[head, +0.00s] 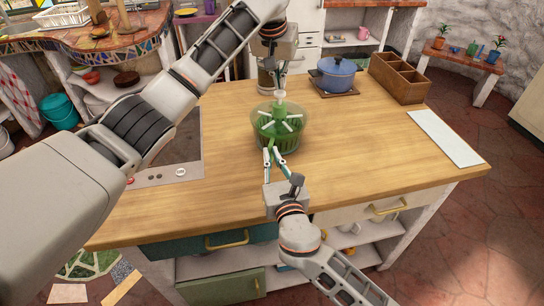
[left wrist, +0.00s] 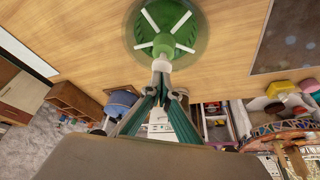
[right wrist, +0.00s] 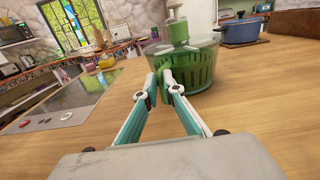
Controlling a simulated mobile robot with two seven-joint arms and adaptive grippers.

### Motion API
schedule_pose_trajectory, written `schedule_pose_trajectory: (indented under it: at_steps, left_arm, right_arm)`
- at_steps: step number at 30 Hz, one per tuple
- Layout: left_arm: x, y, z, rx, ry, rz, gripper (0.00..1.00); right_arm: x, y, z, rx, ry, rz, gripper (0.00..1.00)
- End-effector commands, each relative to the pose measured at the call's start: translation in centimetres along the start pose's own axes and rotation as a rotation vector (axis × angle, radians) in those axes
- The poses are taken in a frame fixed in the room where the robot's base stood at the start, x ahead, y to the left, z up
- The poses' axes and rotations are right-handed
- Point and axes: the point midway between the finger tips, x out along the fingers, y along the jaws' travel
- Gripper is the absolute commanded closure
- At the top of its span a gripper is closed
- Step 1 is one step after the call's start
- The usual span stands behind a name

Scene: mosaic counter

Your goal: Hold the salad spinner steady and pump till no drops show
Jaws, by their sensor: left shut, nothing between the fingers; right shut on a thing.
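The salad spinner (head: 262,128) stands upright on the wooden counter, with a clear bowl, a green basket and a green-and-white lid. Its white pump knob (head: 280,96) rises from the lid's centre. My left gripper (head: 280,84) is above the knob with its fingers closed and nothing between them; in the left wrist view the fingertips (left wrist: 161,68) are at the knob. My right gripper (head: 269,150) is at the near side of the bowl, shut on the bowl's rim or wall, as the right wrist view (right wrist: 166,76) shows. I cannot make out any drops on the bowl.
A blue pot (head: 335,75) on a trivet and a wooden divided box (head: 398,78) stand behind to the right. A white board (head: 445,137) lies at the right edge. A dark cooktop (head: 180,150) is at left. The counter's front right is clear.

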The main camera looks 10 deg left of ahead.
Motion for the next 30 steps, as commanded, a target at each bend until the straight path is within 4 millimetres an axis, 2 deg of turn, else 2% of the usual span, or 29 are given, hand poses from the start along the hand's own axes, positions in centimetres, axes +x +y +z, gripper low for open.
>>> schedule_pose_trajectory:
  at_steps: [15,27,28,30]
  left_arm:
    - [-4.4,0.0,-1.9,0.0,0.002,0.0,1.0]
    - [-5.1,0.0,-2.1,0.0,0.001,0.0,1.0]
    - [-5.1,0.0,-2.1,0.0,0.001,0.0,1.0]
    - [-5.1,0.0,-2.1,0.0,0.001,0.0,1.0]
  right_arm:
    - [0.0,0.0,0.0,-0.001,0.0,0.0,1.0]
    - [0.0,0.0,0.0,-0.001,0.0,0.0,1.0]
    - [0.0,0.0,0.0,-0.001,0.0,0.0,0.84]
    - [0.0,0.0,0.0,-0.001,0.0,0.0,0.72]
